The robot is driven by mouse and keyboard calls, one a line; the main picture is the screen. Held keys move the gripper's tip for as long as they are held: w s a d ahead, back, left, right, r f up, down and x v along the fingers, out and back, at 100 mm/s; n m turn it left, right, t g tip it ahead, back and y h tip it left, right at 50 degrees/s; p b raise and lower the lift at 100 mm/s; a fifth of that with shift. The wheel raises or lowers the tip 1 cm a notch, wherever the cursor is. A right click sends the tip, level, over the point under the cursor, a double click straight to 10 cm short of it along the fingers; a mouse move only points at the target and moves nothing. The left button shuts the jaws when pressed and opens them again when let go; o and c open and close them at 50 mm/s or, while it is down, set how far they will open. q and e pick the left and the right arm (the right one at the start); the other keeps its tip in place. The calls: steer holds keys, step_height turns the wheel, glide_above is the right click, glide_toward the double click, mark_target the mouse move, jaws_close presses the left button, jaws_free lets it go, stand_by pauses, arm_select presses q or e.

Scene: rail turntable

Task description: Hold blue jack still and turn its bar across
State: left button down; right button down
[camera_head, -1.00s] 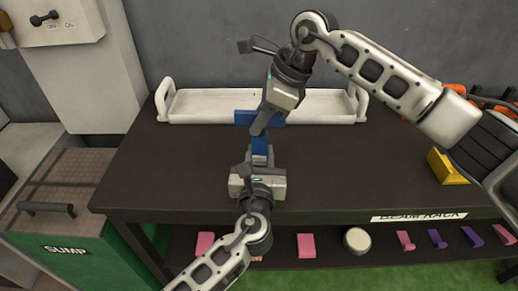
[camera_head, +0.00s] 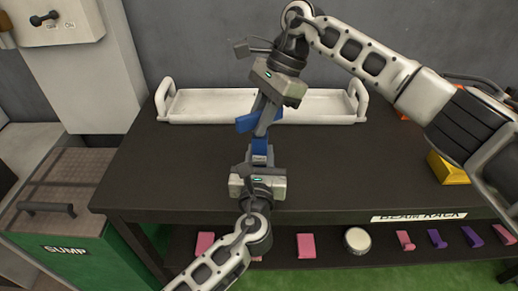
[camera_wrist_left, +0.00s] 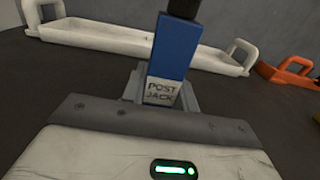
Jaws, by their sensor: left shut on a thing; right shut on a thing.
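The blue jack (camera_head: 259,148) stands upright on the dark table, and its post also shows in the left wrist view (camera_wrist_left: 174,50) with a "POST JACK" label. My left gripper (camera_head: 257,165) is shut on the lower part of the jack from the front. The blue bar (camera_head: 246,122) at the top of the jack is angled, its left end showing beside the fingers. My right gripper (camera_head: 264,122) reaches down from above and is shut on the bar, hiding its middle and most of its right side.
A white tray with two handles (camera_head: 200,107) lies behind the jack along the wall. A yellow block (camera_head: 447,167) sits at the table's right. Pink and purple pieces are on the shelf below, and a green sump box (camera_head: 70,248) stands at left. The table beside the jack is clear.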

steer(key=shift+n+g+h, duration=0.5)
steer(key=shift+n+g, duration=0.1)
steer(key=shift+n, duration=1.1)
steer(key=n+h, duration=0.1)
steer(key=n, duration=0.2)
steer(key=shift+g, duration=0.4)
steer(key=shift+c, duration=1)
jaws_free()
steer(key=shift+r, duration=4)
